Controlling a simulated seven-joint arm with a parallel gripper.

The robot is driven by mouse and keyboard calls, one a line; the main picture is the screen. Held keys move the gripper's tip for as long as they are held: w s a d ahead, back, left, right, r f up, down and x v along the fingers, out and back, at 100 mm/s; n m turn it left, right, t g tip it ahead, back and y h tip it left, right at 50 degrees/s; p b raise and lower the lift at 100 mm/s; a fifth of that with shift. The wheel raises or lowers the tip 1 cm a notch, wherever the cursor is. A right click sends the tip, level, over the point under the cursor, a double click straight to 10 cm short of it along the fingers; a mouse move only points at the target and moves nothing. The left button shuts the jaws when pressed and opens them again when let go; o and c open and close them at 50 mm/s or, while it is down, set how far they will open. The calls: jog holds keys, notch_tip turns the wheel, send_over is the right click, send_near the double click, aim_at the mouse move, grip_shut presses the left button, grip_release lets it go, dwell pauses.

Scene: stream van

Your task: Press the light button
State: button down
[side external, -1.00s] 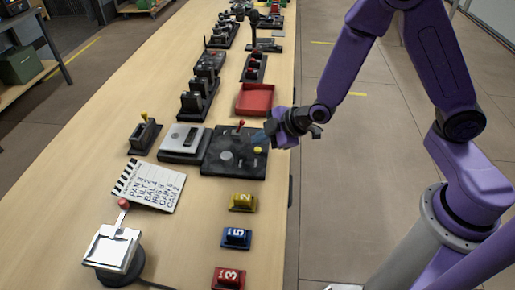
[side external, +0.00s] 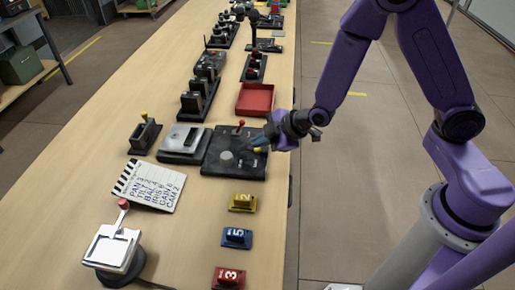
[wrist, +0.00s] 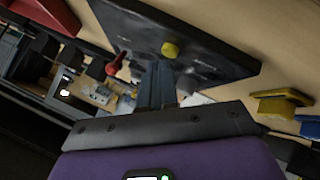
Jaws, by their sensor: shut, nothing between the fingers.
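A black control panel (side external: 222,163) lies on the bench near its right edge. It carries a red-topped lever (side external: 239,125), a grey round disc (side external: 226,155) and a yellow round button (side external: 257,149). No label tells me which part is the light button. My gripper (side external: 262,143) is shut and empty, low over the panel's right side, close to the yellow button and partly covering it. In the wrist view, the shut fingertips (wrist: 160,66) point near the yellow button (wrist: 170,50), with the red lever (wrist: 116,64) to the left. I cannot tell whether they touch.
A red tray (side external: 254,100) lies behind the panel. A grey-topped box (side external: 181,142) stands left of it, and a yellow-handled lever unit (side external: 144,136) farther left. Yellow (side external: 242,203), blue (side external: 236,238) and red (side external: 228,278) numbered blocks sit in front. Open floor lies right of the bench.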

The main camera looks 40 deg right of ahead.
aim_at(262, 154)
jog(key=shift+f, duration=0.4)
dwell(0.7)
dwell(0.3)
jog(key=shift+r, duration=0.85)
jog(key=shift+r, duration=2.5)
jog(key=s+r+g, duration=0.2)
jog(key=s+g, duration=0.1)
jog(key=s, duration=0.5)
jog(key=s+r+g, duration=0.2)
jog(key=s, duration=0.6)
jog(key=s+d+r+m+g+h, duration=0.1)
jog(key=s+d+r+g+h, duration=0.2)
jog(key=s+d, duration=0.7)
jog(key=s, duration=0.2)
jog(key=shift+s+d+r+m+h, duration=0.15)
jog(key=shift+s+d+m+h, duration=0.2)
jog(key=shift+m+h, duration=0.05)
